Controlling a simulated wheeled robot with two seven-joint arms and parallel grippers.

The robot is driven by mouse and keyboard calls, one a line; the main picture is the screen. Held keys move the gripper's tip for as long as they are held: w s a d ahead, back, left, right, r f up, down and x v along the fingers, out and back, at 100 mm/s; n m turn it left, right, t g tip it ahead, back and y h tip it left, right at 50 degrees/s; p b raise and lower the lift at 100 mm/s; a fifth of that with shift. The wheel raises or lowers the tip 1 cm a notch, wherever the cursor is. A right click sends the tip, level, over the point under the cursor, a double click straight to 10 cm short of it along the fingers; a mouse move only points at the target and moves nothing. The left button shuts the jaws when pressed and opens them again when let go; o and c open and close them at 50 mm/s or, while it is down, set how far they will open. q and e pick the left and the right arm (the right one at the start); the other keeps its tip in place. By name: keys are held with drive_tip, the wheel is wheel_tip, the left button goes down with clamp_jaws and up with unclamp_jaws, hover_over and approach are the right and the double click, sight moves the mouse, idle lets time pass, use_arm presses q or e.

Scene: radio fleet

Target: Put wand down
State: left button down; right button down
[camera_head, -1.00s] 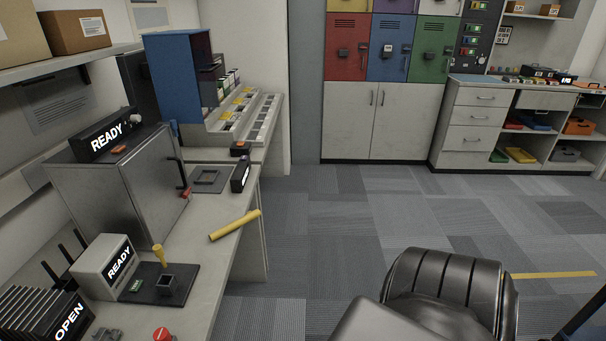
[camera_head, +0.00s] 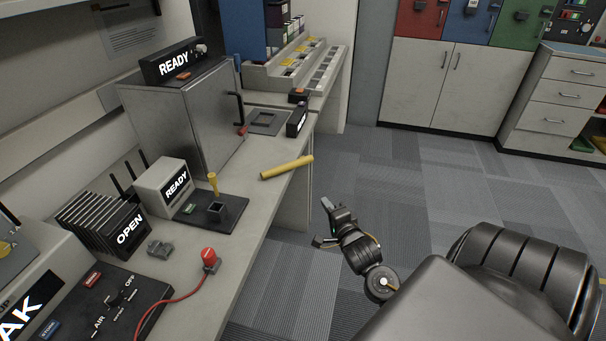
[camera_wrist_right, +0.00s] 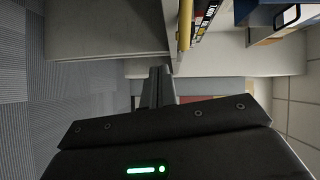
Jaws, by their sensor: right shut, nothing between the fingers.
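A yellow rod, which looks like the wand (camera_head: 286,167), lies on the grey bench (camera_head: 255,195) in the head view. Its right end reaches the bench's front edge and seems to stick out past it. My right gripper (camera_head: 328,205) is over the floor, in front of the bench and apart from the rod. Its fingers are shut together and empty, and they show in the wrist view (camera_wrist_right: 158,85). A yellow strip in the wrist view, likely the same wand (camera_wrist_right: 185,25), is beyond the fingertips. My left gripper is not in view.
A metal cabinet (camera_head: 190,115) with a READY sign stands on the bench. Nearer are a black base with a small yellow-topped piece (camera_head: 213,184), a READY box (camera_head: 165,185) and a red button (camera_head: 208,254).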

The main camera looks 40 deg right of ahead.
sight(292, 166)
wheel_tip(292, 166, up, 5)
drive_tip(key=m+t, duration=0.1)
drive_tip(key=m, duration=0.1)
drive_tip(key=x, duration=0.4)
drive_tip(key=a+x, duration=0.1)
drive_tip(key=x, duration=0.2)
drive_tip(key=p+x, duration=0.1)
drive_tip(key=x, duration=0.3)
drive_tip(key=shift+w+f, duration=0.15)
drive_tip(key=shift+w, duration=0.4)
drive_tip(key=shift+w+a, duration=0.35)
drive_tip(key=shift+w, duration=0.2)
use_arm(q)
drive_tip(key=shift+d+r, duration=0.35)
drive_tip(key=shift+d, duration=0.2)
use_arm(e)
drive_tip(key=shift+w+f, duration=0.1)
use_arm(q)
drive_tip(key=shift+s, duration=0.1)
use_arm(e)
drive_tip(key=shift+a, duration=0.1)
drive_tip(key=w, duration=0.1)
drive_tip(key=w+a, duration=0.1)
drive_tip(key=w, duration=0.1)
drive_tip(key=shift+a, duration=0.2)
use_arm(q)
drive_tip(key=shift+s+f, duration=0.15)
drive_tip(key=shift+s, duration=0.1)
